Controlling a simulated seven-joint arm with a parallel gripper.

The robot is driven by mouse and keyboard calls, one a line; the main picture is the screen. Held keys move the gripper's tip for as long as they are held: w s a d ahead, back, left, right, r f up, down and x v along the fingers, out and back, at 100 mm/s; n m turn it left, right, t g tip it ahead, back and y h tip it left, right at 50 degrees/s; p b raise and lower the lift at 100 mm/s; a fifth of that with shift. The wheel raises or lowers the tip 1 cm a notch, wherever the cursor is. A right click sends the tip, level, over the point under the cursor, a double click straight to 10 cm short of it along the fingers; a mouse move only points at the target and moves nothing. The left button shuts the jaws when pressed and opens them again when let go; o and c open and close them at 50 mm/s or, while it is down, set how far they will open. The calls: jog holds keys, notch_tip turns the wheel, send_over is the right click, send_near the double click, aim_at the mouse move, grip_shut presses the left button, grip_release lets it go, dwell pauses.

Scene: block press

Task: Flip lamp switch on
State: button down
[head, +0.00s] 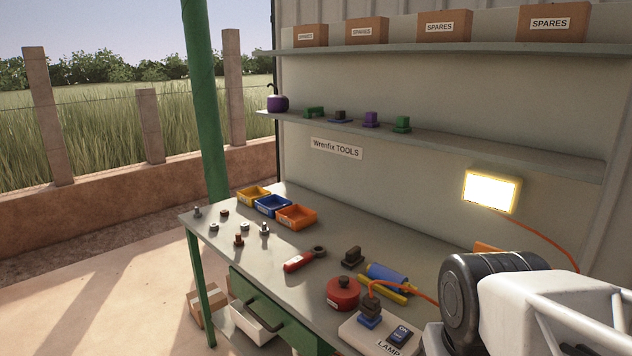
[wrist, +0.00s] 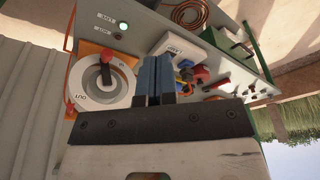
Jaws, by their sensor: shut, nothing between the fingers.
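The lamp switch (head: 399,335) is a dark rocker marked ON, set in a white box (head: 352,331) labelled LAMP at the bench's front right. The lamp (head: 491,192) on the back wall is glowing bright white. In the wrist view my gripper (wrist: 157,62) is shut and empty, its two blue fingers together. The white labelled box (wrist: 176,45) shows just beyond and right of the fingertips. In the head view my arm covers the lower right and my fingertips are hidden.
A red round object (head: 342,293), a blue and yellow tool (head: 387,279) and a dark block (head: 352,257) lie close behind the box. An orange-backed rotary dial (wrist: 103,80) with a red-tipped handle is left of my fingers in the wrist view. Coloured bins (head: 297,217) stand farther back.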

jog(key=shift+w, duration=0.2)
jog(key=n+g, duration=0.3)
jog(key=n, duration=0.6)
send_over(397, 335)
notch_tip(397, 335, down, 6)
jog(key=shift+d+f, duration=0.1)
jog(key=shift+f, duration=0.15)
notch_tip(397, 335, down, 14)
jog(key=shift+r, duration=0.1)
dwell(0.6)
